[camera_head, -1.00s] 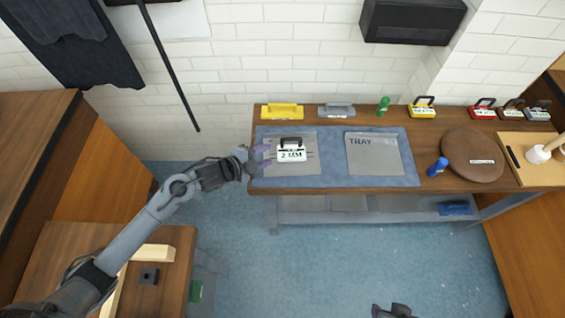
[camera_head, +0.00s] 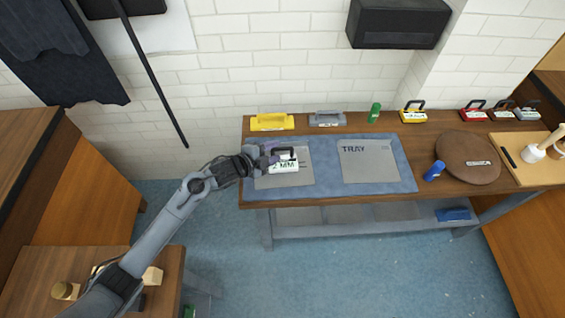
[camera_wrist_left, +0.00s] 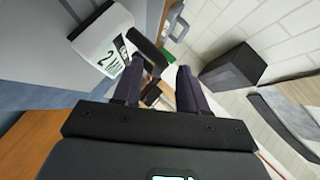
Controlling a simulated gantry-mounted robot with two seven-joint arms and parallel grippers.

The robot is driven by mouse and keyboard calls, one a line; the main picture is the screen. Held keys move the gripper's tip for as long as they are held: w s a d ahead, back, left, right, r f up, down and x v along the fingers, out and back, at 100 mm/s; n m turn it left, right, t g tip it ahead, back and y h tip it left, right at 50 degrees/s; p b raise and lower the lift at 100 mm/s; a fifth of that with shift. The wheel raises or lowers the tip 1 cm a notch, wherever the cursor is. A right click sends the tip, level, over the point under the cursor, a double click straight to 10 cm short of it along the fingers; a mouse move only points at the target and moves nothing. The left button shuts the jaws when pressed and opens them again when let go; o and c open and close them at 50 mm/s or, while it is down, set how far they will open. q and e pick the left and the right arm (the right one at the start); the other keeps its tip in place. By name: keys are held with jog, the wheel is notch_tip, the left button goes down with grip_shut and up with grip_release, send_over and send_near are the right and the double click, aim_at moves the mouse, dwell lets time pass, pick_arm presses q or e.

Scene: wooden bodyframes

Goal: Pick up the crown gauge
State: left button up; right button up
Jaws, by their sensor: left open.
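A white block marked "2 MM" with a black handle, which looks like the gauge (camera_head: 283,166), stands on the left grey panel of the blue mat. It also shows in the left wrist view (camera_wrist_left: 100,45), with its black handle (camera_wrist_left: 143,47) reaching close to the fingers. My left gripper (camera_head: 265,161) is open beside the block's left side, its purple fingertips close to the handle. In the left wrist view the two dark fingers (camera_wrist_left: 157,84) are apart, and the handle's end seems to overlap the gap; contact cannot be told. My right gripper is not in view.
The blue mat (camera_head: 325,187) also bears a panel marked "TRAY" (camera_head: 368,165). Behind stand a yellow tool (camera_head: 271,122), a grey tool (camera_head: 327,119) and a green bottle (camera_head: 374,112). Several handled blocks line the back right.

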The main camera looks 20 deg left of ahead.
aim_at(278, 150)
pick_arm(q)
jog(key=shift+x, duration=1.75)
jog(key=shift+d, duration=0.1)
jog(key=shift+c, duration=0.3)
grip_shut()
jog(key=shift+r, duration=0.1)
